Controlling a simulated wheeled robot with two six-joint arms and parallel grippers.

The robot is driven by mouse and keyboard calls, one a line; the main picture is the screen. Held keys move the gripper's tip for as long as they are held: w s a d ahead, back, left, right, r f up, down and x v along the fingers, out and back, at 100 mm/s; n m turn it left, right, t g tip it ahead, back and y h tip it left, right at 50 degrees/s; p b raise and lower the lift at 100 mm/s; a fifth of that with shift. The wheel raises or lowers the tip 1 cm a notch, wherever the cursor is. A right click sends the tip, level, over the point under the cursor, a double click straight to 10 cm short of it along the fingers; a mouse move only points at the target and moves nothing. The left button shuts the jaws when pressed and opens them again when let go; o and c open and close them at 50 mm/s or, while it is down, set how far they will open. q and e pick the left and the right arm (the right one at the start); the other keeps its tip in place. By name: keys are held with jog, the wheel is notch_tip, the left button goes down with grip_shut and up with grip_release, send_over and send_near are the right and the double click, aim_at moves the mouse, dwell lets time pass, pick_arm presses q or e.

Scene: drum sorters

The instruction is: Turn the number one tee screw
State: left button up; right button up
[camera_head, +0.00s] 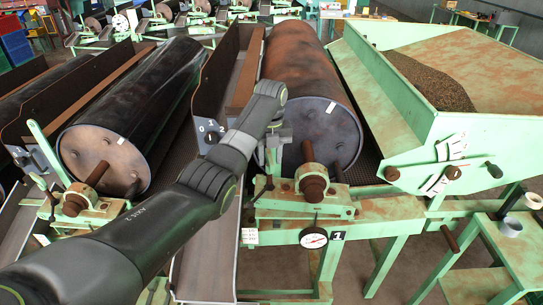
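A dark plate with a white number 1 (337,236) sits on the green frame in front of the rust-brown drum (308,75). A pale green upright part (269,186) stands on that frame, left of the brown shaft end; I cannot tell for certain whether it is the tee screw. My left arm reaches in from the lower left. My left gripper (277,138) points down in front of the drum's left edge, above the upright part. Its fingers are small and dark, and I cannot tell whether they are open. My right gripper is not in view.
A round dial gauge (313,238) is beside the number plate. A black drum (135,115) lies to the left. A green hopper with dark grain (430,80) is at the right. A green side table (515,240) holds tape rolls.

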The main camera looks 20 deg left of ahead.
pick_arm(q)
jog(key=shift+s, duration=0.1)
jog(key=shift+c, duration=0.6)
jog(key=shift+a, duration=0.1)
jog(key=c, duration=0.5)
grip_shut()
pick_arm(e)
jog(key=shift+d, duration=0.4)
pick_arm(q)
jog(key=shift+n, duration=0.3)
